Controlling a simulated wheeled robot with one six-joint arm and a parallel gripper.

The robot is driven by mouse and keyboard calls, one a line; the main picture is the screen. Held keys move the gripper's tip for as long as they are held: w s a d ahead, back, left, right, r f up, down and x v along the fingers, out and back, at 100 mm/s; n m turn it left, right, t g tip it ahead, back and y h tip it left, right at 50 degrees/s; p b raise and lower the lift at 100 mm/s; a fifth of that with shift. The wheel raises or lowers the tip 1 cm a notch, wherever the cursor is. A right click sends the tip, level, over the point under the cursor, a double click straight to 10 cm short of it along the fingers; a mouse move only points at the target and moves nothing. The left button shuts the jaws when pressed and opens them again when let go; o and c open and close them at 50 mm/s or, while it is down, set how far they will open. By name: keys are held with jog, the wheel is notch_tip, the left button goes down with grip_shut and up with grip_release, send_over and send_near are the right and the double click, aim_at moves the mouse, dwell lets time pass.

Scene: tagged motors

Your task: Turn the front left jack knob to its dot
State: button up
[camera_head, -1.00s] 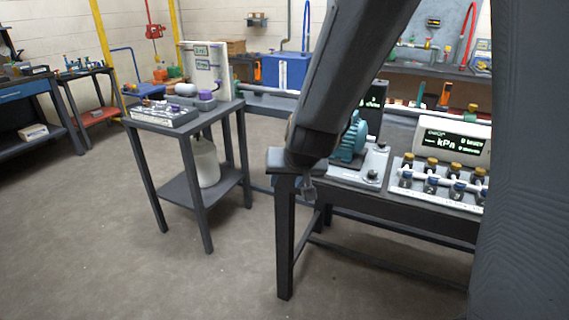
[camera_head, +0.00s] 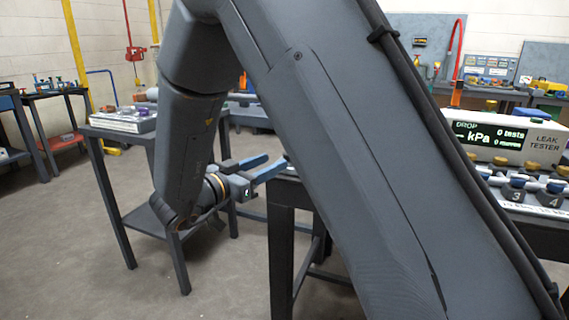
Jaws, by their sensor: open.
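My gripper (camera_head: 264,167) has blue fingers and is open, with nothing seen between them. It is level with the left end of the dark workbench (camera_head: 283,192), its fingertips at or near the bench's left edge; I cannot tell whether they touch it. The teal motor, its base plate and the jack knobs are hidden behind my arm in this view. The front left jack knob and its dot cannot be seen.
A leak tester (camera_head: 508,137) with a lit display stands on the bench at right, behind a row of numbered valves (camera_head: 520,187). A small side table (camera_head: 107,133) stands at left, partly behind my arm. Open floor lies at lower left.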

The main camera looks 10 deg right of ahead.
jog(key=x, duration=0.7)
jog(key=shift+w+d+b, duration=0.15)
jog(key=shift+d+b, duration=0.15)
jog(key=shift+d, duration=0.05)
jog(key=c, duration=1)
